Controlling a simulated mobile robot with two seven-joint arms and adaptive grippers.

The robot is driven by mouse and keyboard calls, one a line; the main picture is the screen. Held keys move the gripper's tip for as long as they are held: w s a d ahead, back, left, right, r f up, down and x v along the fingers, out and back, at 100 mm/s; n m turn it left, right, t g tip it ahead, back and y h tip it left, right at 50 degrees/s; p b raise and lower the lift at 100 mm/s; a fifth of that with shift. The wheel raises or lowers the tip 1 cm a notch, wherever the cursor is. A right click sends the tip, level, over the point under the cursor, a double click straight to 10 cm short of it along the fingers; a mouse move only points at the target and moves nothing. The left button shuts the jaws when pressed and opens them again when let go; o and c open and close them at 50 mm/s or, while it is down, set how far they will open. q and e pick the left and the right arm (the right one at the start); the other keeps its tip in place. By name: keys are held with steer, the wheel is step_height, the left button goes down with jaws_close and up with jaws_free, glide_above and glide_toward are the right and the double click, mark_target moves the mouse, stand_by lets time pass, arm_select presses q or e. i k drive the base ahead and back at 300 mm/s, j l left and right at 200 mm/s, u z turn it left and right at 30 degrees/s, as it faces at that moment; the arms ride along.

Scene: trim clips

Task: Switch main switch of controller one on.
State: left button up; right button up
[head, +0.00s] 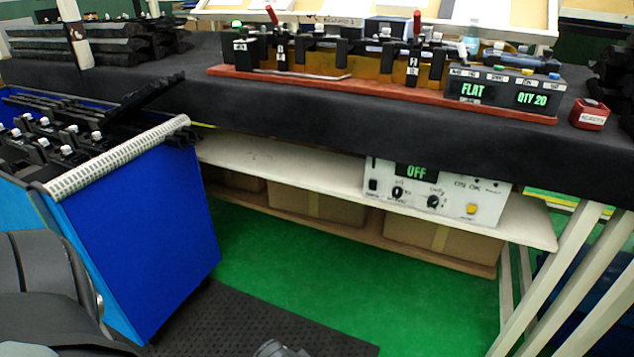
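A white controller box (450,208) stands on the shelf under the bench. Its green display (416,171) reads OFF. A small black switch (373,185) sits at the left of its front panel; its position is too small to tell. Two black knobs (397,192) and a yellow button (471,208) are further right. The bench edge hides the box's top, and I cannot read a controller number on it. Neither gripper shows clearly; a small dark grey part at the bottom edge is cut off.
The white shelf (300,180) has open room left of the controller, with cardboard boxes (318,203) below. The black-covered bench (330,108) overhangs it and carries a red-based clip fixture (380,92). A blue bin (140,225) stands at left; pale legs (560,275) stand at right.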

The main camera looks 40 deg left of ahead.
mark_target(372, 184)
steer(key=u, duration=0.9)
